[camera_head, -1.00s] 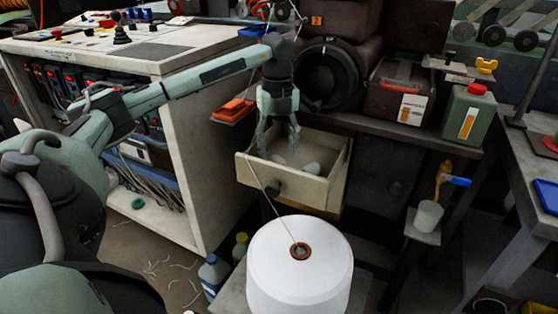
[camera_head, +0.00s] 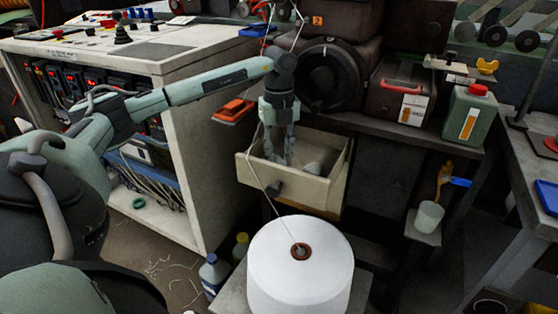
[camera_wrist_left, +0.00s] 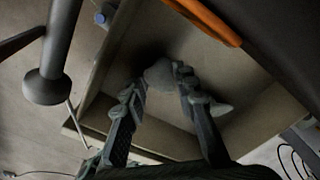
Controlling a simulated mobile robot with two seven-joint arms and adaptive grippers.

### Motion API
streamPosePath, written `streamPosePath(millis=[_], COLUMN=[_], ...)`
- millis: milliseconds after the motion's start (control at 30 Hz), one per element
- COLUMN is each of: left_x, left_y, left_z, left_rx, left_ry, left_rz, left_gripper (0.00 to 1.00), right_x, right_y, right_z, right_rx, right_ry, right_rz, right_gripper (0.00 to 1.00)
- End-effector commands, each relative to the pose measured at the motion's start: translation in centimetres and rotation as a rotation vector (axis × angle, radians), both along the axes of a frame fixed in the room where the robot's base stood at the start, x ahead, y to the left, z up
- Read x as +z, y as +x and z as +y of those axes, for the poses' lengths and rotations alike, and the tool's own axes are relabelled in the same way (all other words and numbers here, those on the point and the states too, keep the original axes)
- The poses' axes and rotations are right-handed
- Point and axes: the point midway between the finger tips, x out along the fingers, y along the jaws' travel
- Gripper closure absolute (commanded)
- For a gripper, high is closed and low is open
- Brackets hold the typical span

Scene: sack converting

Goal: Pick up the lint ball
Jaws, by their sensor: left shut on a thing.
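My left gripper (camera_head: 281,161) reaches down into the open drawer (camera_head: 300,197) of the bench. In the left wrist view its fingers (camera_wrist_left: 160,78) are closed in around a pale grey lint ball (camera_wrist_left: 157,73) at their tips. The ball is small and partly hidden by the fingers. In the head view the fingers mostly cover it. Another pale lump (camera_head: 313,168) lies in the drawer to the right of the fingers. A pale lump also shows beside the right finger in the left wrist view (camera_wrist_left: 221,108). My right gripper is not in view.
The drawer walls stand close around the fingers. A large white thread cone (camera_head: 300,275) stands in front, with a thread running up from it past the drawer. An orange-red object (camera_head: 235,110) sits left of the drawer. A control cabinet (camera_head: 210,160) stands at left.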

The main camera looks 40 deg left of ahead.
Motion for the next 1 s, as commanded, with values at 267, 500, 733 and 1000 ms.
streamPosePath(millis=[267,500,733,1000], left_x=[0.9,4.6,7.3,9.9], left_y=[0.1,-0.8,-5.8,-9.9], left_z=[0.0,0.3,1.3,2.0], left_rx=[0.000,0.001,0.002,0.002], left_ry=[0.000,0.003,0.004,0.003], left_rz=[-0.002,-0.001,0.000,0.001], left_gripper=[0.80,0.80,0.80,0.80], right_x=[0.0,0.0,2.1,3.3], right_y=[0.0,0.1,0.5,0.1], right_z=[0.0,-0.1,-0.5,-0.4], right_rx=[-0.001,-0.002,-0.002,-0.003], right_ry=[-0.001,-0.003,-0.018,-0.024], right_rz=[0.000,-0.002,-0.017,-0.015], right_gripper=[0.60,0.60,0.60,0.60])
